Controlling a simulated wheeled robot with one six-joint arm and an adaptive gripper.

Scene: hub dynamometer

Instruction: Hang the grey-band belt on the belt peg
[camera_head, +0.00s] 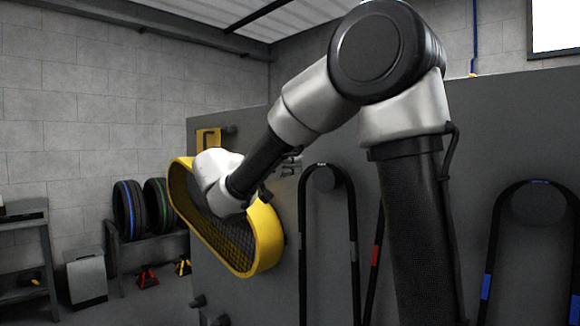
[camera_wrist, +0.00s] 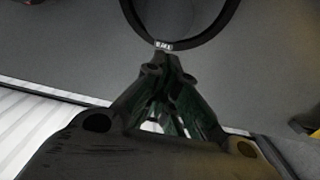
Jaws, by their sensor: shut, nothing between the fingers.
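The grey-band belt is a long black loop (camera_head: 302,240) with a grey band on its right strand. It hangs over a round dark peg (camera_head: 326,178) on the grey panel. In the wrist view a black belt loop (camera_wrist: 228,22) with a small white label curves around a grey round face. My gripper (camera_head: 296,162) is just left of the top of the belt in the head view. In the wrist view its fingertips (camera_wrist: 166,58) are together, close to the label, with nothing seen held. Whether they touch the belt I cannot tell.
A red-band belt (camera_head: 375,258) hangs partly hidden behind my arm. A blue-band belt (camera_head: 488,270) hangs at the right. Tyres (camera_head: 128,210) stand on a rack farther left.

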